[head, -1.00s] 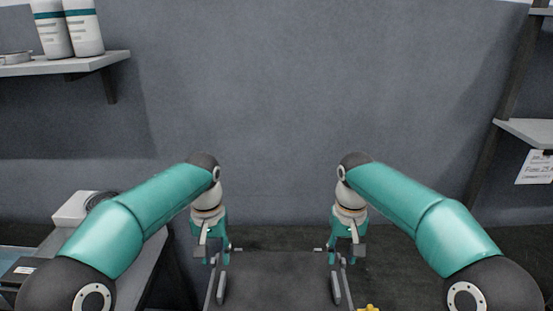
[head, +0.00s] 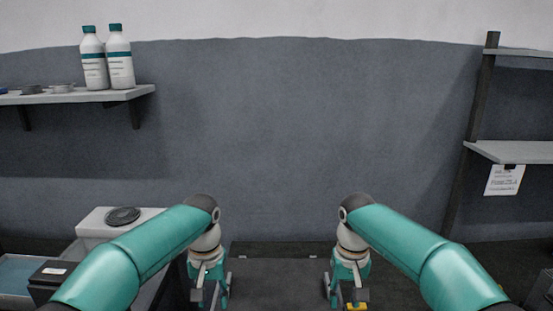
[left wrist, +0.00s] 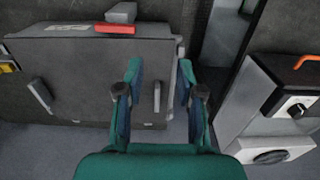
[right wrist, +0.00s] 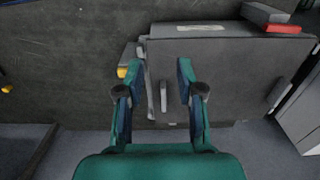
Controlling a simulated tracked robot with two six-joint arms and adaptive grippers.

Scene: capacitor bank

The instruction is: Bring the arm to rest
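My left arm, teal with dark joints, reaches in from the left in the head view, and its gripper (head: 209,297) hangs downward. My right arm mirrors it, with its gripper (head: 346,297) hanging downward too. In the left wrist view the left gripper (left wrist: 160,75) has its fingers spread with nothing between them. In the right wrist view the right gripper (right wrist: 160,72) is likewise spread and empty. The fingertips are small and partly cut off in the head view.
A grey shelf (head: 140,91) with two white bottles (head: 107,58) is on the left wall. A white box with a round dark disc (head: 122,216) stands below it. A shelf rack (head: 515,152) with a paper tag (head: 504,180) is at right. The wall between is bare.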

